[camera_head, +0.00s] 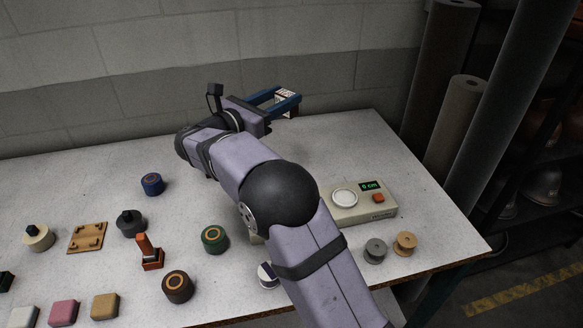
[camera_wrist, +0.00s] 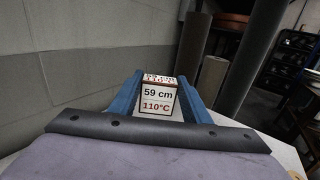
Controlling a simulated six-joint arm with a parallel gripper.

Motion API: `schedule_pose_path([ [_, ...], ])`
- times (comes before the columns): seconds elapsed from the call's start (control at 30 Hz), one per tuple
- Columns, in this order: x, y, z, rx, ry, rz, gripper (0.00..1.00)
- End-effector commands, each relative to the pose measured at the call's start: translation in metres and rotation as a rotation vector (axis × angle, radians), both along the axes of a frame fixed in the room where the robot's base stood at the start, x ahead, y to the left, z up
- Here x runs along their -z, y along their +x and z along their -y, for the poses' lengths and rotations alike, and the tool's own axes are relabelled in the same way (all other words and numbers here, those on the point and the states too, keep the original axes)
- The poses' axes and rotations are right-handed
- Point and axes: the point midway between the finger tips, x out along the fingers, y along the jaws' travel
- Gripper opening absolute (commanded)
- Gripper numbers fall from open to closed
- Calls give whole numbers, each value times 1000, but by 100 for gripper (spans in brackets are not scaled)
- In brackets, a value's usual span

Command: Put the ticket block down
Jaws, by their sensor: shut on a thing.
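My gripper (camera_head: 280,101) is at the back of the table, with its blue fingers shut on the ticket block (camera_head: 286,97). In the wrist view the ticket block (camera_wrist: 157,96) sits between the two blue fingers. It is a white block with a dark red border, reading "59 cm" and "110°C" on the face towards the wrist camera. More print shows on its top. I cannot tell whether its underside touches the table or hangs above it.
A beige device (camera_head: 365,212) with a round white pad, a red button and a green "0 cm" display stands right of my arm. Two spools (camera_head: 405,243) stand in front of it. Several round pieces, blocks and an orange-handled stamp (camera_head: 149,252) cover the left. The back right is clear.

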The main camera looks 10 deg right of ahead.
Motion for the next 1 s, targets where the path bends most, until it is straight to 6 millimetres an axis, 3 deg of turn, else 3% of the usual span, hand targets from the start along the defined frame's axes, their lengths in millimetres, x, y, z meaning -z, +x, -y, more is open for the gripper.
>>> schedule_pose_path([
  [0.1,12,0,31,31,-1,0,20],
  [0.23,21,2,52,32,-1,-2,20],
  [0.53,47,18,35,-111,-1,-3,20],
  [0.7,52,29,25,-171,-1,0,20],
  [0.87,57,30,23,-179,0,-1,20],
  [1.0,72,30,24,-178,-1,-4,20],
])
